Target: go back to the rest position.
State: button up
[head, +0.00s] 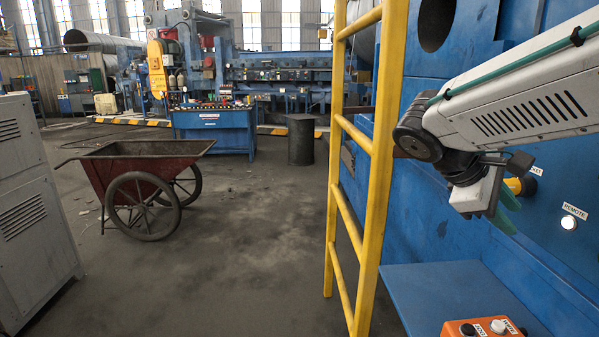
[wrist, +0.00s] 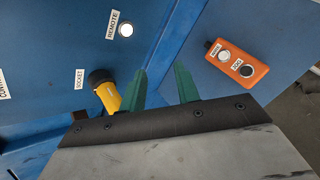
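My gripper (head: 508,210) hangs at the end of my arm in front of the blue machine panel (head: 560,190) at the right of the head view. In the wrist view its two green fingers (wrist: 160,90) stand apart, with nothing between them. A yellow and black plug (head: 520,186) sits at the panel close behind the gripper. In the wrist view the plug (wrist: 107,92) is just left of the left finger, by the SOCKET label. Whether the finger touches it I cannot tell.
An orange button box (head: 482,328) lies on a blue shelf (head: 450,290) below the gripper. A round light (head: 569,222) labelled REMOTE is on the panel. A yellow ladder (head: 375,190) stands left of my arm. A red wheelbarrow (head: 140,172) stands on the open floor.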

jog(key=s+a+f+m+t+y, duration=0.1)
jog(key=s+a+f+m+y, duration=0.3)
jog(key=s, duration=0.4)
jog(key=s+a+f+m+y, duration=0.3)
jog(key=s+f+y, duration=0.1)
jog(key=s, duration=0.5)
jog(key=shift+s+a+f+m+t+y, duration=0.2)
jog(key=shift+a+f+m+t+y, duration=0.15)
jog(key=shift+y, duration=0.55)
